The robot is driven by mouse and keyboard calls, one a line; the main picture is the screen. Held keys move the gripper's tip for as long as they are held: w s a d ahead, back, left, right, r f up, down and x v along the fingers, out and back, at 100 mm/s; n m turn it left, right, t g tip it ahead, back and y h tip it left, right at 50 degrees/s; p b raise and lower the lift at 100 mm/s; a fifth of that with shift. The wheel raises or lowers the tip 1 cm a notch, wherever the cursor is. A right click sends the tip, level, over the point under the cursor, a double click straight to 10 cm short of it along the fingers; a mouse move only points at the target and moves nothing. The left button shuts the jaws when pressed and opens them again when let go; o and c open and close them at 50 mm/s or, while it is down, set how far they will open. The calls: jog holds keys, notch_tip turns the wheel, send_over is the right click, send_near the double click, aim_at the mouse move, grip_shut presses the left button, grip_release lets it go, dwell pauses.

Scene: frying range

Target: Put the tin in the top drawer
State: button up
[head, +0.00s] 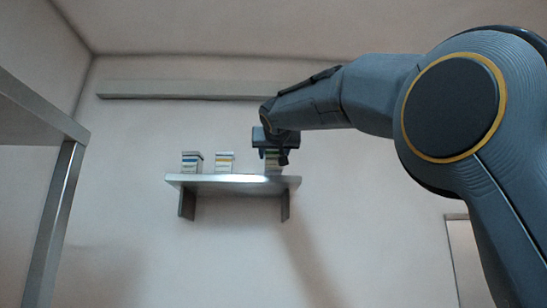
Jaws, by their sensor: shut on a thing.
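My gripper (271,153) is at the right end of the wall shelf, pointing down and shut on a small striped tin (273,168). The fingers cover the tin's upper part. Its lower part shows pale with green and yellow bands, and its base is at the shelf's top; I cannot tell whether it still touches. Two similar small striped things stand on the same shelf, one at the left (191,162) and one in the middle (225,162). No drawer is in view.
The grey wall shelf (215,179) sits on two brackets. A long grey rail (190,90) runs along the wall above it. A metal frame (52,215) stands at the left. The wall below the shelf is bare. My arm fills the right side.

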jog(key=shift+f, duration=0.15)
jog(key=shift+f+b, duration=0.3)
jog(key=shift+b, duration=0.1)
jog(key=o, duration=1.3)
jog(key=shift+r+p, duration=0.1)
jog(key=shift+p, duration=0.3)
jog(key=s+b, duration=0.1)
jog(key=s, duration=0.1)
jog(key=s+b, duration=0.2)
jog(key=s, duration=0.1)
jog(key=s+b, duration=0.2)
jog(key=shift+s+r, duration=0.35)
jog(key=shift+s, duration=0.05)
